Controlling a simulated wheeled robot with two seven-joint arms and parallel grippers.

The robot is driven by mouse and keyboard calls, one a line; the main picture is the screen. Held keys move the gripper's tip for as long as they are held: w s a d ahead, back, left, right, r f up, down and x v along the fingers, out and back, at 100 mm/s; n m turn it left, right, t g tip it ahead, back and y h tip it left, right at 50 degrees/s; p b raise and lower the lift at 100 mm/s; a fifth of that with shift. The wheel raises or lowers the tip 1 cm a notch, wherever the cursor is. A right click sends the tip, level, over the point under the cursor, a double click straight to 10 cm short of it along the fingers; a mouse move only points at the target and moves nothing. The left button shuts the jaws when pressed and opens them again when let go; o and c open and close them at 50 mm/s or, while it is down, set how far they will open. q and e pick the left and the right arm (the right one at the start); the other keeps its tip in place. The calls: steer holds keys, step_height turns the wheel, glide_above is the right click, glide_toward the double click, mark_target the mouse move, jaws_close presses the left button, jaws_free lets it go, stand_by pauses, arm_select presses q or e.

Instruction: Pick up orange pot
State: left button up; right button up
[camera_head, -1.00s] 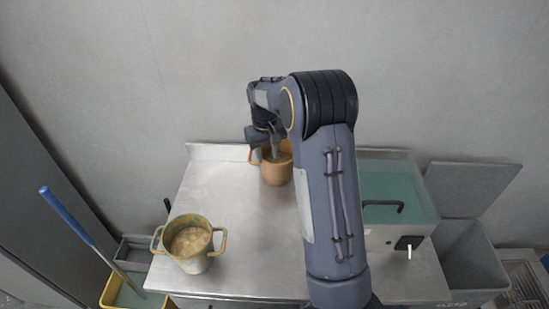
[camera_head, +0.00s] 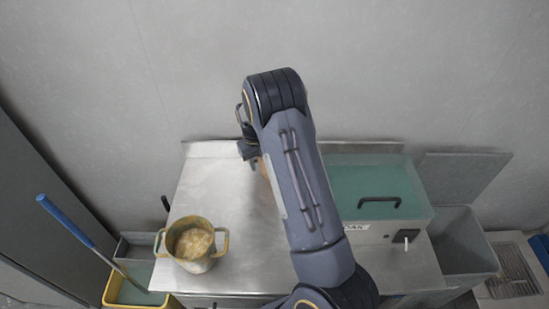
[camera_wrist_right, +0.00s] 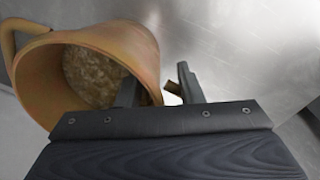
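The orange pot (camera_head: 262,168) stands at the back of the steel table, mostly hidden behind my right arm in the head view. In the right wrist view the orange pot (camera_wrist_right: 40,75) fills the left side, with a lumpy pale brown content and a handle at upper left. My right gripper (camera_wrist_right: 160,88) is open at its rim. One finger is over the inside of the pot and the other is outside, with the wall between them and a gap showing. The fingertips are hidden in the head view. My left gripper is not in view.
A yellowish two-handled pot (camera_head: 196,262) with similar content stands at the table's front left. A teal-lidded machine (camera_head: 385,185) with a black handle is on the right. The steel table (camera_head: 215,195) is bare between the pots. A wall is close behind.

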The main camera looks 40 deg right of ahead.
jaws_close()
steer(key=shift+w, duration=0.1)
stand_by(0.4)
